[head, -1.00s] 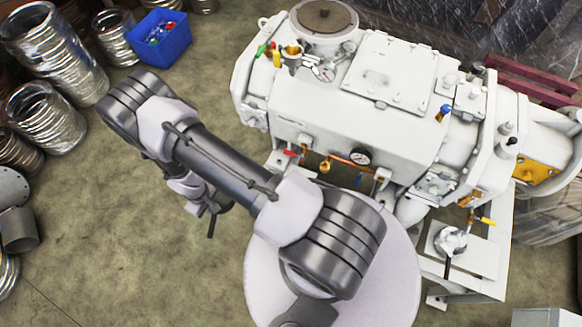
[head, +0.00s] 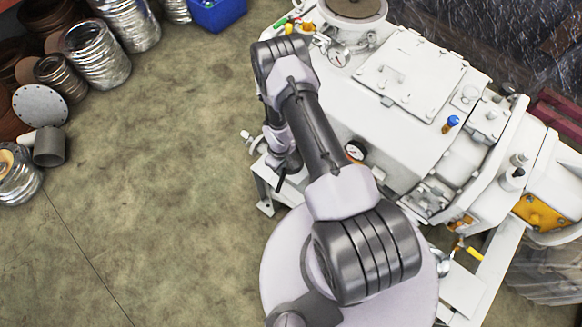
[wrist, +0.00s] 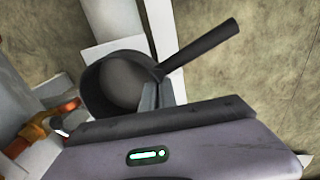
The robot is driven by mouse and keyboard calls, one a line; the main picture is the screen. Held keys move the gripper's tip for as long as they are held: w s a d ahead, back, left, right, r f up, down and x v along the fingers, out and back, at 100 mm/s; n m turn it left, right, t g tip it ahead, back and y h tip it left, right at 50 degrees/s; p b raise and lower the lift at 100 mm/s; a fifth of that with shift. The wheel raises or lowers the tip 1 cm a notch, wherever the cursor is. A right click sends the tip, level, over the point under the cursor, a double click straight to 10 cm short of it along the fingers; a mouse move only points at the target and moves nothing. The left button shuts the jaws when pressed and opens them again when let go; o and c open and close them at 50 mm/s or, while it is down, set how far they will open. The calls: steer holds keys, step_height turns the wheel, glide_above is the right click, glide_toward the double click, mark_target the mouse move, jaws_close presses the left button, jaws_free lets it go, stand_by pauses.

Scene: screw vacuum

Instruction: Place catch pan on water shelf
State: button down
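The catch pan, a dark round pan (wrist: 120,82) with a straight handle, shows in the wrist view just beyond my gripper (wrist: 159,95). The fingers are shut on its wall near the handle, and the handle points up and right. In the head view my gripper (head: 284,167) is by the machine's left lower end, with a thin dark handle hanging below it; the pan's bowl is mostly hidden there. White frame surfaces (wrist: 111,48) lie behind the pan in the wrist view. I cannot tell which is the water shelf, or whether the pan touches it.
The large white vacuum machine (head: 405,75) fills the right. A shiny vessel (head: 440,262) sits by a white plate (head: 462,288) at its right end, partly hidden by my arm. Orange-brown pipework (wrist: 38,130) is close to the pan.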

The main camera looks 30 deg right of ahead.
steer(key=d, duration=0.1)
steer(key=w+d, duration=0.1)
steer(key=d, duration=0.1)
steer(key=shift+w+d+f+b, duration=0.1)
steer(key=shift+w+d+b, duration=0.15)
steer(key=shift+d+b, duration=0.15)
steer(key=shift+d+f+b, duration=0.25)
steer(key=shift+f+b, duration=0.1)
steer(key=shift+f, duration=0.5)
step_height(320, 180, down, 6)
steer(key=b, duration=0.3)
steer(key=shift+d+r, duration=0.1)
steer(key=shift+r, duration=0.15)
steer(key=shift+w+d+r, duration=0.1)
steer(key=shift+r, duration=0.1)
steer(key=shift+f, duration=0.2)
steer(key=c, duration=1.7)
jaws_free()
